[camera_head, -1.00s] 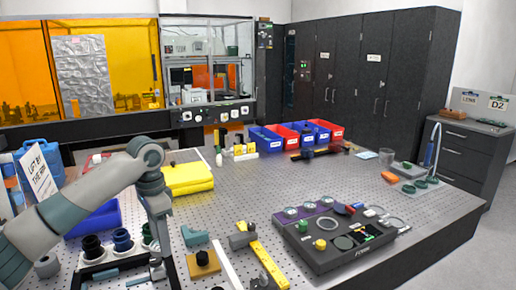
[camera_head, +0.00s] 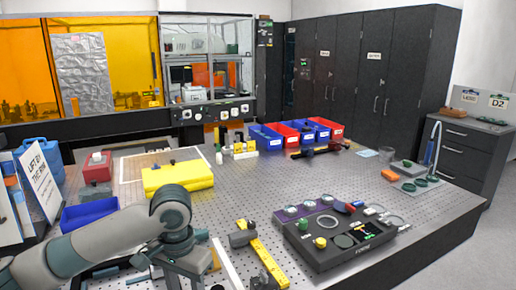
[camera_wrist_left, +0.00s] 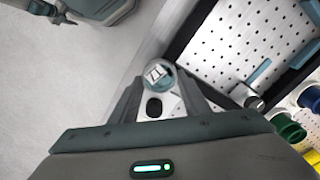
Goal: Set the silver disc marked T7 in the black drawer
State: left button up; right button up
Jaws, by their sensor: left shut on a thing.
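In the left wrist view my left gripper (camera_wrist_left: 157,92) is shut on a small round silver disc (camera_wrist_left: 165,82) with a pale square label. Its marking is too small to read. The gripper hangs by the table's black edge, with grey floor showing to its left. In the head view my left arm covers the front left of the table, and its fingers and the disc cannot be made out. A dark drawer cabinet (camera_head: 468,155) stands at the far right with its drawers shut; I cannot tell whether this is the black drawer. My right gripper is not in view.
A dark instrument box (camera_head: 345,258) and a yellow bar (camera_head: 265,258) lie on the perforated table (camera_head: 290,180). A yellow cloth stack (camera_head: 178,178) and a blue tray (camera_head: 90,214) are behind my arm. Green (camera_wrist_left: 287,128) and blue (camera_wrist_left: 309,98) round parts stand right of the gripper.

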pick_arm(q)
jog(key=s+d+f+n, duration=0.2)
jog(key=s+d+n, duration=0.1)
jog(key=s, duration=0.7)
jog(key=w+a+n, duration=0.1)
jog(key=a, duration=0.6)
jog(key=shift+a+f+n, duration=0.3)
jog(key=shift+a, duration=0.1)
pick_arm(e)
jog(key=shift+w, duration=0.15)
